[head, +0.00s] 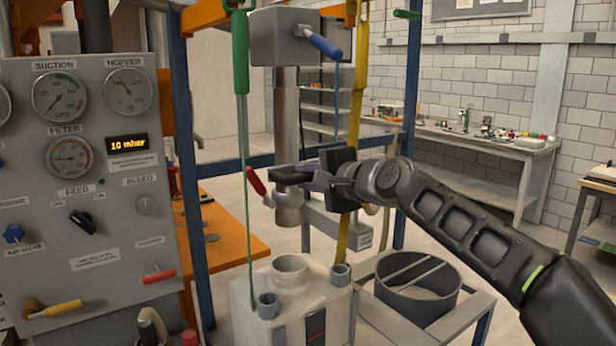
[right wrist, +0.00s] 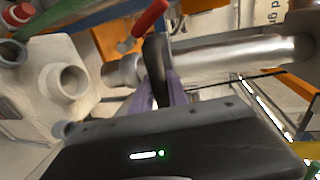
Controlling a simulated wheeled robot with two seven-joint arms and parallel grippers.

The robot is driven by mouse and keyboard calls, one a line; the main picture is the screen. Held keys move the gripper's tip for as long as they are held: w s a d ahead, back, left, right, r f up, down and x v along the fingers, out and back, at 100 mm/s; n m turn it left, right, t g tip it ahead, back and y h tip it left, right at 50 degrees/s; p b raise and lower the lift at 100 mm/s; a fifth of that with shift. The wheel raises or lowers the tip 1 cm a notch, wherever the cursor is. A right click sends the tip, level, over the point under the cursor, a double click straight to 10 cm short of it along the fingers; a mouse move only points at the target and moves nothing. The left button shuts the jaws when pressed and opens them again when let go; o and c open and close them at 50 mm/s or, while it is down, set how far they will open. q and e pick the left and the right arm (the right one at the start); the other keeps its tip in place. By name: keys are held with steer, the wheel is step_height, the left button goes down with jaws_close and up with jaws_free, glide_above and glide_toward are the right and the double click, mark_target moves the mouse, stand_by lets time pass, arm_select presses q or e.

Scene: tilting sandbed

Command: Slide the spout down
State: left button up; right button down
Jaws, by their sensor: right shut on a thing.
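The spout (head: 288,208) is a vertical metal tube hanging below a grey box (head: 292,35). Its lower end is above the round collar (head: 290,266) of a pale container, with a visible gap between. A red-handled lever (head: 256,181) sticks out at its left. My right gripper (head: 312,178), with purple fingers, is shut on a black grip at the spout's side. In the right wrist view the fingers (right wrist: 162,92) close around that black grip (right wrist: 155,58), beside the metal tube (right wrist: 225,57). The fingers partly hide the grip. My left gripper is not in view.
A grey gauge panel (head: 90,130) with valves stands at left. Blue posts and a yellow strap (head: 355,90) are close to the spout. A green-handled cord (head: 240,52) hangs at its left.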

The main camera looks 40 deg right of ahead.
stand_by(0.5)
step_height(320, 180, down, 13)
steer(key=b, duration=1.2)
steer(key=shift+r, duration=0.2)
steer(key=c, duration=1.3)
jaws_free()
steer(key=v, duration=0.8)
